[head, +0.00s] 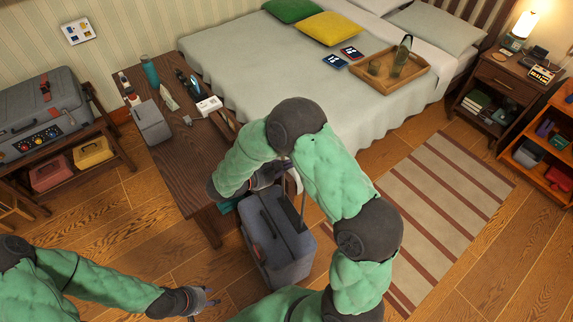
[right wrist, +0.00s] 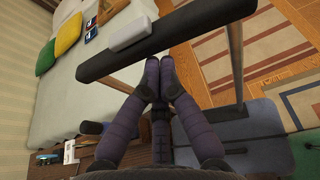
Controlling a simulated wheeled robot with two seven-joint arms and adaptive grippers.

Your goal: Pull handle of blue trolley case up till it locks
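The blue-grey trolley case (head: 283,262) stands upright on the floor beside the wooden bench, partly behind my right arm. Its handle posts rise above the top in the head view. In the right wrist view the dark handle bar (right wrist: 190,30), with a grey button piece (right wrist: 131,33), crosses between two metal posts. My right gripper (right wrist: 160,62) has its fingers drawn together, with the tips at the bar's lower edge; I see no bar between them. In the head view this gripper is by the handle. My left gripper (head: 211,297) is open and empty, low at the left of the case.
The wooden bench (head: 175,175) holds a bottle, a grey box and small items. The bed (head: 265,70) is behind, with a wooden tray (head: 412,70) on it. A striped rug (head: 430,205) lies at right. Floor between bench and my left arm is clear.

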